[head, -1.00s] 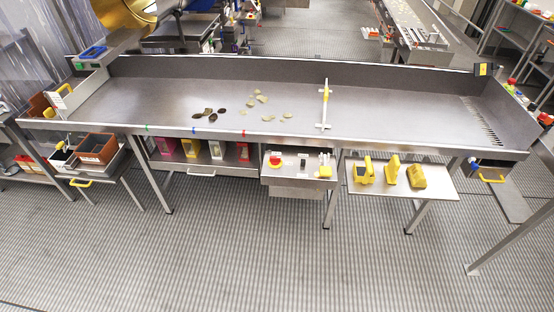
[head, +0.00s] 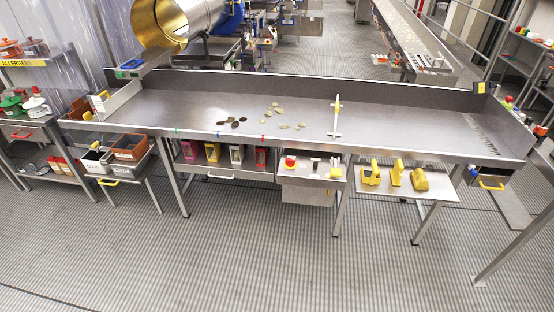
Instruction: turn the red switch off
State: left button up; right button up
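A small tray-like steel unit (head: 301,180) hangs under the front edge of the long steel table. On it, a red knob-like thing (head: 290,161) sits at the left, with a dark upright piece (head: 315,164) beside it and a yellow piece (head: 335,172) at the right. The red thing may be the red switch, but it is too small to tell, and its on or off position cannot be read. Neither of my grippers is in view.
The long steel table (head: 390,125) holds dark and pale pieces and a white-and-yellow bar (head: 336,117). Yellow devices stand on a side shelf (head: 440,193). Colored bins sit under the table. A brass-colored drum (head: 180,28) is behind. The floor (head: 270,255) in front is clear.

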aim_at(290, 162)
jog(key=u, duration=0.7)
jog(key=i, duration=0.7)
jog(key=u, duration=0.75)
jog(key=i, duration=1.5)
jog(key=z, duration=0.65)
